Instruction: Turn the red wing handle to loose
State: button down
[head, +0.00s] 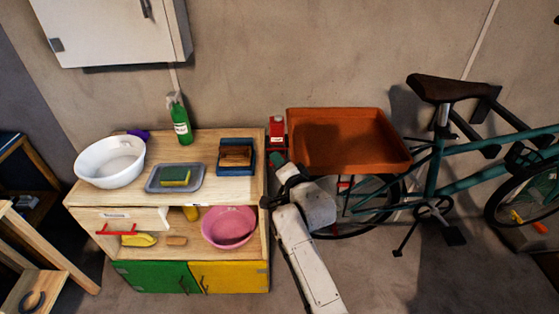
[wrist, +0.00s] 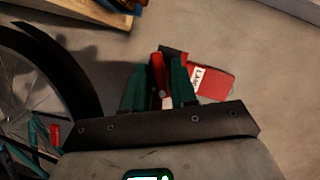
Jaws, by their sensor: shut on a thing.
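The red wing handle (wrist: 158,70) shows in the wrist view as a narrow upright red piece between the two teal fingers of my gripper (wrist: 162,84). The fingers are shut on it from both sides, and its lower part is partly hidden. A red plate with a white label (wrist: 210,82) is just right of the fingers; its lettering is too small to read surely. In the head view a red block with a white label (head: 277,124) stands beyond the end of my arm. There the handle and fingertips are hidden or too small to make out.
A wooden cabinet (head: 262,200) with bowls, a sponge tray and a green bottle (head: 180,122) stands close on the left. An orange-brown tray (head: 350,140) and a teal bicycle (head: 440,160) are close on the right. Bare wall lies behind.

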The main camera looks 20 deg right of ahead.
jog(key=n+g+h+b, duration=0.1)
jog(key=n, duration=0.2)
jog(key=n+g+h+b, duration=0.1)
jog(key=n+h+b, duration=0.1)
jog(key=n, duration=0.1)
jog(key=n+g+h+b, duration=0.1)
jog(key=n+h+b, duration=0.1)
jog(key=n, duration=0.1)
jog(key=shift+a+n+g, duration=0.25)
jog(key=shift+n+g, duration=0.05)
jog(key=shift+r, duration=0.15)
dwell(0.5)
jog(key=c, duration=1.2)
grip_release()
jog(key=shift+w, duration=0.1)
jog(key=shift+o, duration=0.2)
jog(key=v, duration=1)
jog(key=shift+s+a+b, duration=0.2)
jog(key=shift+s+b, duration=0.15)
jog(key=shift+b, duration=0.1)
